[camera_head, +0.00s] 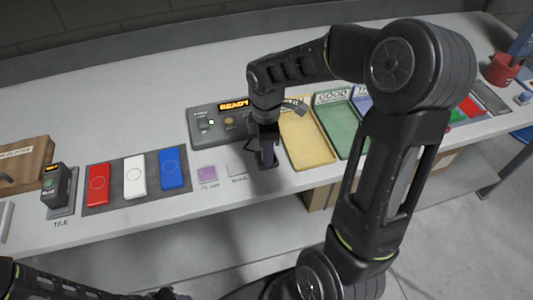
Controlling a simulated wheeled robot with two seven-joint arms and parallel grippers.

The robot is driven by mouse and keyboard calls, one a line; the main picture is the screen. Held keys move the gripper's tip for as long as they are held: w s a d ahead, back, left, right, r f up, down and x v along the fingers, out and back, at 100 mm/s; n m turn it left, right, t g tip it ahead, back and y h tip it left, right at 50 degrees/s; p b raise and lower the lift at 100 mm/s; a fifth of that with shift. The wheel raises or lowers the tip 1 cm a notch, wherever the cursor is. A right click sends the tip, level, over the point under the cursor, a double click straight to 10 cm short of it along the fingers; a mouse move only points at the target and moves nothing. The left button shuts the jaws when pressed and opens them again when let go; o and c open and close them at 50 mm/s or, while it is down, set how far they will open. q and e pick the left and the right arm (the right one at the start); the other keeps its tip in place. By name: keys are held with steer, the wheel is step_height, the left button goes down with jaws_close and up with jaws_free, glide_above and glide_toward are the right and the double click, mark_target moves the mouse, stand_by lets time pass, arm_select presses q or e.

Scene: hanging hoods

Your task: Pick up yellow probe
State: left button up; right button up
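I cannot clearly make out a yellow probe. The dark tester box (204,138) has a lit "READY" display, and a small yellow round spot (230,121) shows on its face. My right gripper (267,160) points down at the box's right end, just left of the yellow tray (305,142). Its fingers are dark and small, so I cannot tell whether they are open or shut, or whether they hold anything. My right arm hides part of the box and trays. Part of my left arm shows at the bottom left; its gripper is not clearly in view.
Red (99,184), white (135,177) and blue (172,168) blocks lie on a dark mat. A small black device (55,185) and a wooden box (22,165) stand at the left. A green tray (340,125) and red cup (502,70) are right. The table's back is clear.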

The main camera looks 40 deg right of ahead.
jaws_close()
steer(key=shift+r, duration=0.15)
stand_by(0.4)
step_height(320, 180, up, 10)
steer(key=shift+f+b, duration=0.1)
steer(key=shift+b, duration=0.35)
stand_by(0.6)
